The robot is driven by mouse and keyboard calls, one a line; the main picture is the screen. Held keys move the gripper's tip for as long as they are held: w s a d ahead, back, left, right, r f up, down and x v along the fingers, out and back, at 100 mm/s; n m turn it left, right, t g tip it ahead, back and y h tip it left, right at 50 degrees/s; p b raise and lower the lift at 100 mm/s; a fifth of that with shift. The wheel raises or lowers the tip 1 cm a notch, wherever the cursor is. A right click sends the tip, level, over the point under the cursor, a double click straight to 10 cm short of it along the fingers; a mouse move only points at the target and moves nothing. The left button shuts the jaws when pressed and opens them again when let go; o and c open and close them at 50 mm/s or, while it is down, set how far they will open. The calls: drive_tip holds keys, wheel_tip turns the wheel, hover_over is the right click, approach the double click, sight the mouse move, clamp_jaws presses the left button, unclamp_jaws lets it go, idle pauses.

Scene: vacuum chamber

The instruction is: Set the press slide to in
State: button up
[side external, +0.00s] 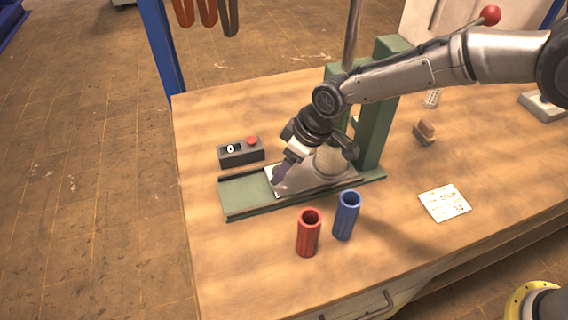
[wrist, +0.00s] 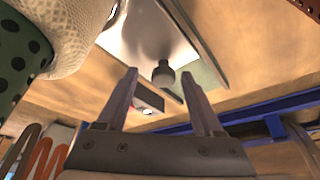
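The press slide is a pale metal plate (side external: 312,184) in a green rail track (side external: 245,196) at the foot of the green press (side external: 378,120). The track's left part is bare. A dark knob (wrist: 163,73) stands on the plate (wrist: 145,30) in the wrist view. My gripper (side external: 277,181) points down at the plate's left end. In the wrist view its two fingers are apart, and my gripper (wrist: 162,88) is open and empty. The knob appears just beyond the gap between the fingertips. In the side view the gripper hides the knob.
A small box with a red button and a "0" display (side external: 241,150) stands behind the track. A red tube (side external: 308,234) and a blue tube (side external: 346,216) stand close in front. A white card (side external: 444,203) and a brown block (side external: 424,134) lie to the right.

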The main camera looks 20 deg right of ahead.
drive_tip(key=v, duration=0.7)
drive_tip(key=shift+r, duration=0.2)
drive_tip(key=shift+s, duration=0.1)
idle(0.3)
drive_tip(key=s+d+r+m+t, duration=0.1)
drive_tip(key=s+d+r, duration=0.3)
drive_tip(key=d, duration=0.3)
drive_tip(key=s+d+r+m, duration=0.2)
drive_tip(key=s+d+r, duration=0.2)
drive_tip(key=d, duration=0.3)
drive_tip(key=s+d+r+m+t, duration=0.1)
drive_tip(key=s+d+r, duration=0.3)
drive_tip(key=d, duration=0.3)
drive_tip(key=s+d+f+m+h, duration=0.1)
drive_tip(key=s+d+m, duration=0.1)
drive_tip(key=s+d, duration=0.3)
drive_tip(key=s+d+f+m+h, duration=0.1)
drive_tip(key=s+d+m+h, duration=0.1)
drive_tip(key=s+d, duration=0.4)
drive_tip(key=s+m, duration=0.1)
drive_tip(key=s, duration=0.4)
drive_tip(key=shift+f, duration=0.35)
